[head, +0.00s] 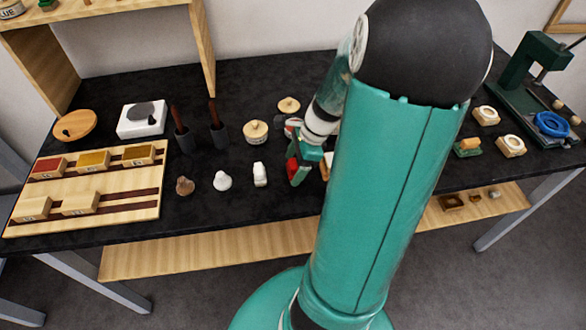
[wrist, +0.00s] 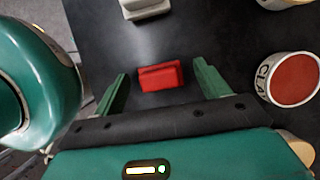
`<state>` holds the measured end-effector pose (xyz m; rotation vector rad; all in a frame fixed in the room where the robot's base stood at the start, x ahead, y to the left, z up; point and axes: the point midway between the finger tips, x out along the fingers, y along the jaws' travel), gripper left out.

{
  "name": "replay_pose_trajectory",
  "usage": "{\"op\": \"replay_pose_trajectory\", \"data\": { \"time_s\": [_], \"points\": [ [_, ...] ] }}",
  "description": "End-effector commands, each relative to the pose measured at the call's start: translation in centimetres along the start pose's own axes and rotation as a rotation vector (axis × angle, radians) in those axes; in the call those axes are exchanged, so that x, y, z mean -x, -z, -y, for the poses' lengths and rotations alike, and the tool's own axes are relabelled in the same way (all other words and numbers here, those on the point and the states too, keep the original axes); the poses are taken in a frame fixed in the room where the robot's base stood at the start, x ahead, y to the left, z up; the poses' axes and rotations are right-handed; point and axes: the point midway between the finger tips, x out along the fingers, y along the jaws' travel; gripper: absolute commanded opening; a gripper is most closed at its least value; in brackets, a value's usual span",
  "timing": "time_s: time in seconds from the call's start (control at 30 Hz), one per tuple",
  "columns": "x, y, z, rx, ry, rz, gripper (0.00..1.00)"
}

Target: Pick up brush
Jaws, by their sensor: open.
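No thing here shows clear bristles, so I cannot tell for sure which is the brush. A small red block-like thing (wrist: 161,76) lies on the dark table between the fingers of my gripper (wrist: 160,74) in the wrist view. The fingers stand apart on either side of it, with gaps; it is not gripped. In the head view the red thing (head: 292,168) shows beside my gripper (head: 298,178), partly covered by it. Two brown-handled tools in dark sleeves (head: 181,130) (head: 217,126) stand at the left middle of the table.
A labelled jar with a red top (wrist: 290,79) is close to the right finger. A wooden rack (head: 100,208) with small boxes is at left, a green press (head: 530,75) at right. My arm hides the table's middle right.

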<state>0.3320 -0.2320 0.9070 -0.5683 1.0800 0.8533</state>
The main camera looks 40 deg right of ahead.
Motion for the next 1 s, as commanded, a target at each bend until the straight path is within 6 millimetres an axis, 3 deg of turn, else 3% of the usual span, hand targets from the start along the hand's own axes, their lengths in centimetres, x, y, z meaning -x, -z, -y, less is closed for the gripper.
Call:
{"op": "replay_pose_trajectory", "data": {
  "time_s": [0.1,0.33,0.57,1.0],
  "points": [
    [-1.01,-0.06,0.00,-0.001,0.000,0.000,0.75],
    [-1.07,-0.05,0.02,0.000,0.001,-0.001,0.73],
    [-1.04,-0.05,0.02,0.000,0.001,-0.001,0.27],
    [-0.39,-0.29,0.05,0.001,0.002,-0.002,0.26]
  ]
}}
